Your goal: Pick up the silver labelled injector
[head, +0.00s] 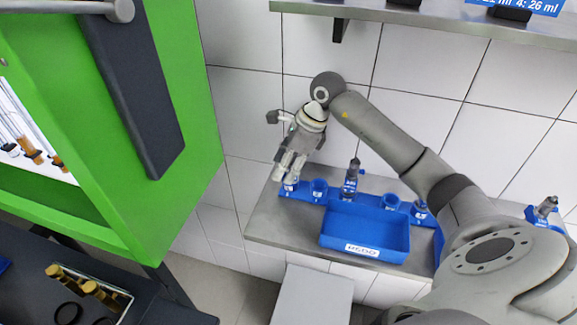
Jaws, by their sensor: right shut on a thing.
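My right gripper (286,178) reaches down to the left end of a blue holder (335,195) on the metal shelf. It is shut on an injector (290,187) at the leftmost cup. The fingers hide most of this injector, so its colour and label cannot be read. I cannot tell whether it still sits in its cup. A dark grey injector (353,170) stands upright in a middle cup of the same holder. My left gripper is not in view.
Another injector (545,207) stands in a blue holder at the far right. A green cabinet (190,110) rises on the left, and a metal shelf (420,22) hangs above on the tiled wall.

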